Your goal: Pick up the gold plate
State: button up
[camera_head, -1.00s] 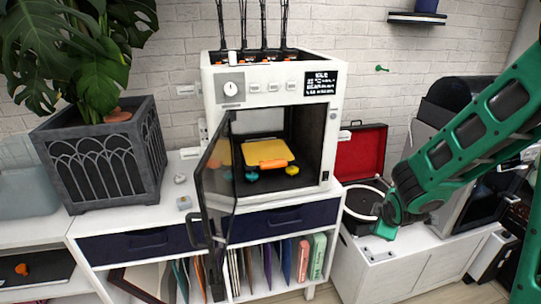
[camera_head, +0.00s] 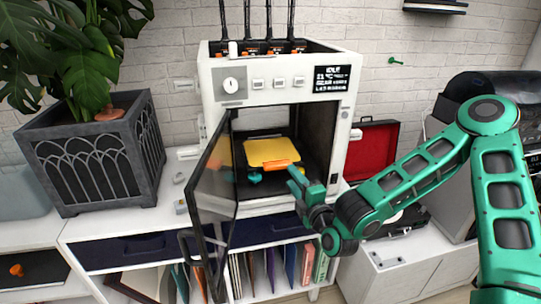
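The gold plate (camera_head: 268,151) is a flat yellow-gold square with an orange tab at its front edge. It lies inside the open white 3D printer (camera_head: 214,85), on the printer's bed area. Teal knobs show below its front edge. My gripper (camera_head: 298,183) is at the front right of the printer opening, just right of the plate's front edge and seemingly apart from it. It hides the yellow knob on the right. Its fingers are small and seen from the side, so whether they are open cannot be told.
The printer's dark glass door (camera_head: 213,190) stands open at the left of the opening. A grey planter (camera_head: 98,155) with a large plant stands left. A red-lined record player case (camera_head: 372,148) is at right. Folders (camera_head: 270,265) fill the shelf below the blue drawers.

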aim_at(279, 160)
jog(key=x, duration=0.3)
jog(key=shift+s+r, duration=0.1)
jog(key=shift+r, duration=0.1)
jog(key=shift+w+a+f, duration=0.3)
jog(key=shift+w+a, duration=0.15)
jog(key=shift+w, duration=0.1)
jog(key=shift+w+a+r, duration=0.15)
jog(key=shift+w, duration=0.25)
jog(key=shift+w+a+r, duration=0.1)
jog(key=shift+w+r, duration=0.1)
jog(key=shift+w, duration=0.15)
jog(key=shift+w+f, duration=0.1)
jog(key=shift+f, duration=0.05)
jog(key=shift+a, duration=0.1)
jog(key=shift+x, duration=2.3)
jog(key=shift+f, duration=0.1)
grip_shut()
